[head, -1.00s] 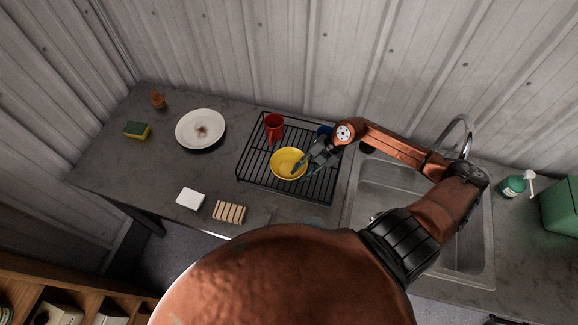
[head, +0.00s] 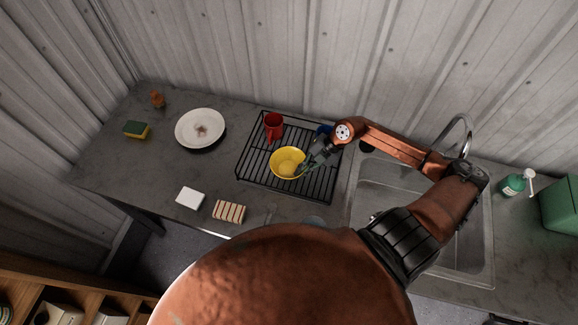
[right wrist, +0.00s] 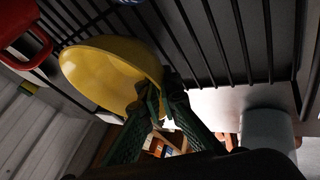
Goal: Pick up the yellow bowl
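The yellow bowl (head: 284,163) is at the middle of the black wire dish rack (head: 262,186), slightly tilted. My right gripper (head: 305,167) reaches it from the right, at its right rim. In the right wrist view, the two dark green fingers (right wrist: 163,98) close in on both sides of the rim of the bowl (right wrist: 105,72) and look shut on it. The finger pads are partly hidden by the rim and shadow. I cannot tell whether the bowl is clear of the rack. My left gripper is not in view.
A red mug (head: 273,125) stands behind the bowl, and a blue item (head: 324,131) is partly hidden by my right arm. A white plate (head: 200,129) lies left of the rack. The sink (head: 385,190) is to the right.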

